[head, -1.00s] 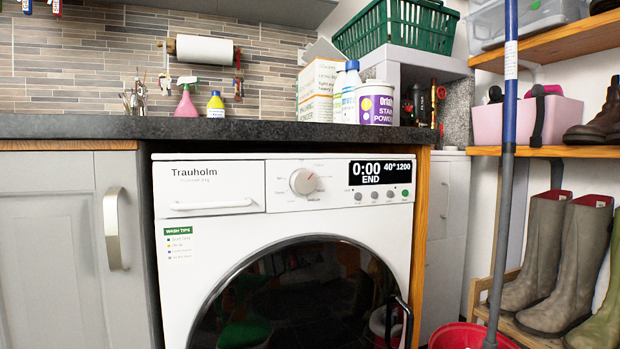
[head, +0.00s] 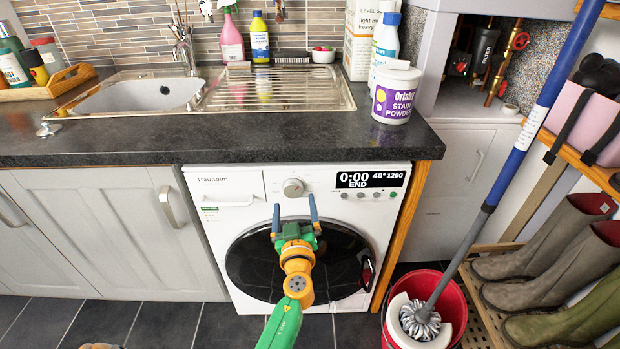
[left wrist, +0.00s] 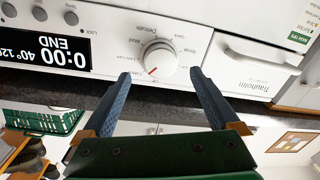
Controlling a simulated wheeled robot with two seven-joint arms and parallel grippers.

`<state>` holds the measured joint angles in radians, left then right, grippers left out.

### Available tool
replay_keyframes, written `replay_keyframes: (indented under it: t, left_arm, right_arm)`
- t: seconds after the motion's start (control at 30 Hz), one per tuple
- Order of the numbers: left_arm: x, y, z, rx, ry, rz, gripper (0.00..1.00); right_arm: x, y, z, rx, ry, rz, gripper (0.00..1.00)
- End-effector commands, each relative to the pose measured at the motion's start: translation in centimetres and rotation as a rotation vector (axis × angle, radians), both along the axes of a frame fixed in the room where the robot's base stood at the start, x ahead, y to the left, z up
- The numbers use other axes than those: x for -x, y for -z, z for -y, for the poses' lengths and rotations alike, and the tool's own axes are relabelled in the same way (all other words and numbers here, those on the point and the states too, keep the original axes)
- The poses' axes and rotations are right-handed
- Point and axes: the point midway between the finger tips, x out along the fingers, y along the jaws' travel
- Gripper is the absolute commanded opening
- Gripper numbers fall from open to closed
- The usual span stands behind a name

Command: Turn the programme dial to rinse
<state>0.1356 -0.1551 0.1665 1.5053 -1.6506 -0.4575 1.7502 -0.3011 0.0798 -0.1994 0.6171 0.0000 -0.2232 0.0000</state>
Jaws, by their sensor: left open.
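The white washing machine (head: 215,235) stands under the dark worktop, its round door shut. Its programme dial (head: 293,187) is a silver-white knob left of the display (head: 370,180), which reads 0:00 END. My left gripper (head: 294,207) is open in front of the machine, its two blue fingers pointing at the dial. In the left wrist view, which is upside down, the dial (left wrist: 158,60) lies between and just beyond the open fingertips (left wrist: 160,74), apparently not gripped. Its red mark points to the lower left there. My right gripper is not in view.
The detergent drawer (head: 230,201) is left of the dial. The worktop edge (head: 200,155) overhangs above. A red bucket (head: 455,300) with a mop stands at the right, its blue handle (head: 545,100) leaning up. Wellies (head: 540,240) stand on the right rack.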

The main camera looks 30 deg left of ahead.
Motion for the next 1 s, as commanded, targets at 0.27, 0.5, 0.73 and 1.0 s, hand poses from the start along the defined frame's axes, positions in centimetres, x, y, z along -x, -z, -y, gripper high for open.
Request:
replay_keyframes:
  t: [0.27, 0.5, 0.73, 1.0]
  left_arm:
    - [-3.7, 0.1, -2.5, -0.002, 0.002, 0.002, 0.95]
    - [-3.9, 0.0, -2.6, -0.001, 0.004, 0.002, 0.95]
    - [-3.9, 0.0, -2.6, -0.001, 0.004, 0.002, 0.36]
    - [-3.8, 0.1, -2.5, -0.010, 0.003, -0.003, 0.10]
  right_arm:
    - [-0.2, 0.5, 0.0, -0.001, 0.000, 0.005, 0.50]
    - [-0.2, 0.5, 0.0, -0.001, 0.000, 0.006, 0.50]
    - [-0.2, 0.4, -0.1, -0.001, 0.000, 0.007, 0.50]
    - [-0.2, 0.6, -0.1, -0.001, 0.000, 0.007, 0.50]
